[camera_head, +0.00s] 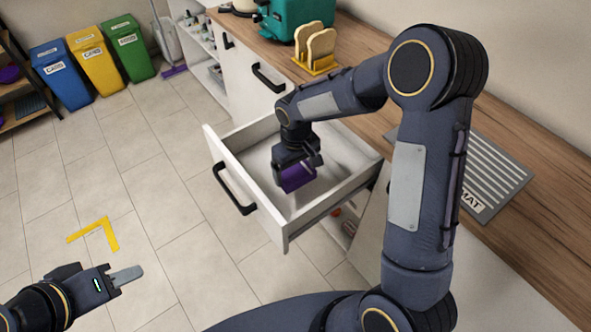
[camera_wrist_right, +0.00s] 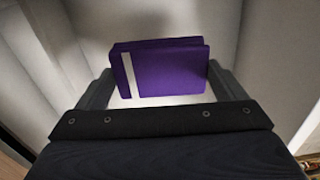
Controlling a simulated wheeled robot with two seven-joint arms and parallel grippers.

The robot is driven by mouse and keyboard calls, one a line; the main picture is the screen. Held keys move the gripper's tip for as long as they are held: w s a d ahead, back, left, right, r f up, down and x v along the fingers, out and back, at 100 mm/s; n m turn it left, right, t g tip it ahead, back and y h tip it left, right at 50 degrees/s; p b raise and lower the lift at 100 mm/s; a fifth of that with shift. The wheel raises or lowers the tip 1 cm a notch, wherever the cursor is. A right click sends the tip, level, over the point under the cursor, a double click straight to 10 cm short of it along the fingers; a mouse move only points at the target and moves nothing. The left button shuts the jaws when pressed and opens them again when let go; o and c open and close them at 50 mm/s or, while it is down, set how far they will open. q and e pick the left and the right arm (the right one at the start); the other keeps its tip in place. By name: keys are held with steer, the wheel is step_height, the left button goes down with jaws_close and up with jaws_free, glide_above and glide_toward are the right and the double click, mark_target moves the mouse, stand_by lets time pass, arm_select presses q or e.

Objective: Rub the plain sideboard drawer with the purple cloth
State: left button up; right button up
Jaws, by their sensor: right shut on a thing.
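The white drawer (camera_head: 247,205) is pulled open from the sideboard, with a black handle on its front. Its inside looks empty apart from my gripper and the cloth. My right gripper (camera_head: 300,168) reaches down into the drawer and is shut on the purple cloth (camera_head: 298,179), a folded pad. In the right wrist view the cloth (camera_wrist_right: 165,70) sits between the two fingers, with a white stripe near its left end. Whether it touches the drawer bottom I cannot tell. My left gripper (camera_head: 127,276) is low at the left over the floor, away from the drawer; its finger gap does not show clearly.
A wooden worktop (camera_head: 375,118) runs above the drawer, with a yellow toast rack (camera_head: 317,63), a teal appliance (camera_head: 291,15) and a grey ribbed mat (camera_head: 487,170). Blue, yellow and green bins (camera_head: 97,60) stand at the back left. A yellow corner mark (camera_head: 107,233) lies on clear floor.

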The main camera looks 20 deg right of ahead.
steer(key=shift+r+p, duration=0.7)
steer(key=shift+r, duration=0.65)
